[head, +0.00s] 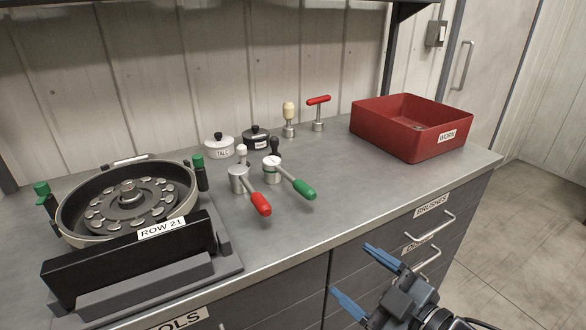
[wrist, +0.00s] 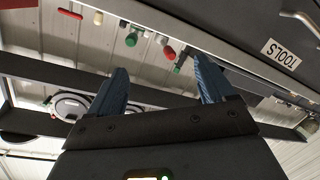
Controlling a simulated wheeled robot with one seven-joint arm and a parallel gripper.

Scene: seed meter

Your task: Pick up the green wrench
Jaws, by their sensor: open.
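The green wrench (head: 292,179) is a metal-headed tool with a white-topped round head and a green handle. It stands on the grey bench top, its handle pointing toward the front right. A green handle that looks like it shows small in the wrist view (wrist: 131,39). A similar red-handled wrench (head: 252,190) stands just left of it. My gripper (head: 362,280) is open and empty, with blue fingers, in front of the bench by the drawers, apart from the wrench. Its two fingers also show in the wrist view (wrist: 160,68).
The seed meter (head: 70,212) sits in a black stand at left. Black (head: 256,138) and white (head: 219,147) lidded pots, a cream-knobbed tool (head: 289,118) and a red T-handle tool (head: 318,112) stand behind. A red bin (head: 385,131) is at right. The front bench top right of the wrenches is clear.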

